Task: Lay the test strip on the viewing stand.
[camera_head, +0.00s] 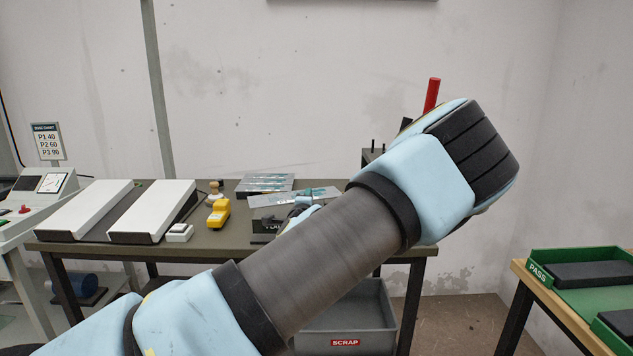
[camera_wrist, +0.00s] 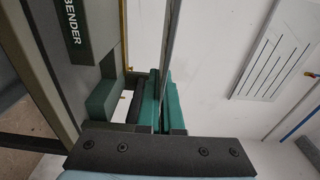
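My gripper's green fingers (camera_wrist: 160,105) are closed on a thin grey strip in the wrist view, seen nearly edge-on (camera_wrist: 171,45). In the head view a grey flat strip (camera_head: 275,199) shows beside teal finger parts (camera_head: 306,201), over the table's back right; my forearm hides much of the gripper. Two white sloped-top units (camera_head: 85,208) and (camera_head: 152,210) stand on the table's left half. I cannot tell which thing is the viewing stand.
A dark bender (camera_wrist: 75,22) is close beside the gripper in the wrist view. On the table are a yellow tool (camera_head: 218,213), a small white box (camera_head: 179,233) and a stack of plates (camera_head: 265,183). A grey scrap bin (camera_head: 345,320) is below. A green pass tray (camera_head: 590,275) is at right.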

